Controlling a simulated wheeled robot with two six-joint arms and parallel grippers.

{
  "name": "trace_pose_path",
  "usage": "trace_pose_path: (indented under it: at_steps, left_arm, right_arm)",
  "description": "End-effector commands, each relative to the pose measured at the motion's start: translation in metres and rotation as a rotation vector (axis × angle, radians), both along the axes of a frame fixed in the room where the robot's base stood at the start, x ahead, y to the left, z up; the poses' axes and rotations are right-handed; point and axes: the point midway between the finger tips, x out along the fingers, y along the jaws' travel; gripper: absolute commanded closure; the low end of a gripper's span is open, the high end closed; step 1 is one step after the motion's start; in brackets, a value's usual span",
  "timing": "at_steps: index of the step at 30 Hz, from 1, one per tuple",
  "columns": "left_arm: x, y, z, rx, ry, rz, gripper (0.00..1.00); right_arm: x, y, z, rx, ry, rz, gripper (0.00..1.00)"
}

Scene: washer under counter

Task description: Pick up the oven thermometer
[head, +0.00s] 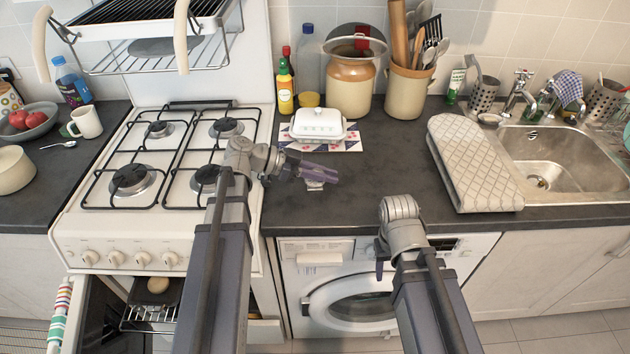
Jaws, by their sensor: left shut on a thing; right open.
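My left gripper (322,176) is over the dark counter between the stove and the folded cloth. It is shut on a small pale metallic thing (315,184), which shows just under its fingers; this appears to be the oven thermometer. Most of it is hidden by the fingers, so its face cannot be read. I cannot tell whether it still touches the counter. My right gripper (381,258) is low in front of the washer, mostly hidden behind its own wrist, open, with nothing seen in it.
A white butter dish (318,123) sits on a patterned mat just behind my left gripper. The gas stove (98,228) is to the left. A folded cloth (470,165) and sink (560,160) are to the right. The counter (385,165) between is clear.

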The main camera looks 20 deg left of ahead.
Motion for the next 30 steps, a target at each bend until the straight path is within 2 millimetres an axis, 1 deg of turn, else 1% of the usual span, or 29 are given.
trace_pose_path:
  at_steps: [13, 17, 23, 30]
  left_arm:
    - [0.0, 0.0, 0.0, 0.0, 0.0, 0.0, 1.0]
    - [0.0, 0.0, 0.004, 0.0, 0.0, 0.0, 1.0]
    - [0.0, 0.0, 0.021, 0.0, 0.0, 0.0, 1.0]
    - [0.0, 0.0, 0.056, 0.0, 0.0, 0.0, 1.0]
  right_arm:
    - [0.0, 0.0, 0.0, 0.0, 0.0, 0.0, 0.5]
    - [0.0, 0.0, 0.004, 0.0, 0.0, 0.0, 0.5]
    - [0.0, 0.0, 0.021, 0.0, 0.0, 0.0, 0.5]
    - [0.0, 0.0, 0.056, 0.0, 0.0, 0.0, 0.5]
